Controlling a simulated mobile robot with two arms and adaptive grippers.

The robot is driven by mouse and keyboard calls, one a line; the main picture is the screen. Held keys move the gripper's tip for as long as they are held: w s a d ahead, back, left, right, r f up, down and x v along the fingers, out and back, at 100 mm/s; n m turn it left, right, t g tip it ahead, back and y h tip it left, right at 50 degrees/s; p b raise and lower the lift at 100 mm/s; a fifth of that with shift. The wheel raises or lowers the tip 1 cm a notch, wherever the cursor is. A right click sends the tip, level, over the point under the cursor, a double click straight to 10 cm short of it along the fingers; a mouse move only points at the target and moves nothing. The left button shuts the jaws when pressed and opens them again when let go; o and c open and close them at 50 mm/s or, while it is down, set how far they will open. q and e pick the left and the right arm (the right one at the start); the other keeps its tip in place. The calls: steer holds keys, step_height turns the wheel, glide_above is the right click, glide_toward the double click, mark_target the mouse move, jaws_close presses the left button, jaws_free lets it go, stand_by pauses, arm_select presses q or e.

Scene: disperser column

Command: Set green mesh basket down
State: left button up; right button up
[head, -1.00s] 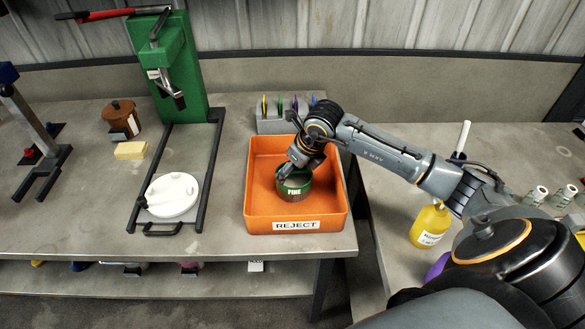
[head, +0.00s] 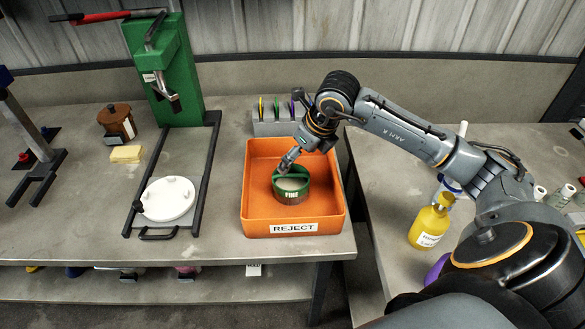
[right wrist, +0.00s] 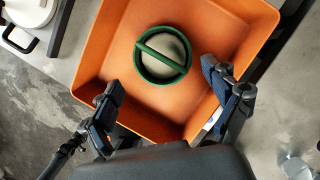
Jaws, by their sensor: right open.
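The green mesh basket (head: 291,186), labelled FINE, sits upright in the orange REJECT tray (head: 249,208). In the right wrist view, the basket (right wrist: 146,72) shows its green rim and cross handle from above, inside the orange tray (right wrist: 95,70). My right gripper (head: 288,162) is above and just behind the basket in the head view. In the right wrist view, its fingers (right wrist: 170,98) are spread wide and empty, apart from the basket. My left gripper is not in view.
A green press (head: 178,75) with a black rail frame and a white round lid (head: 168,199) stands left of the tray. A grey holder (head: 275,124) with coloured tools is behind it. A yellow bottle (head: 429,226) stands on the right bench.

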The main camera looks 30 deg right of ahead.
steer(key=shift+v, duration=2.05)
steer(key=shift+s+f, duration=0.1)
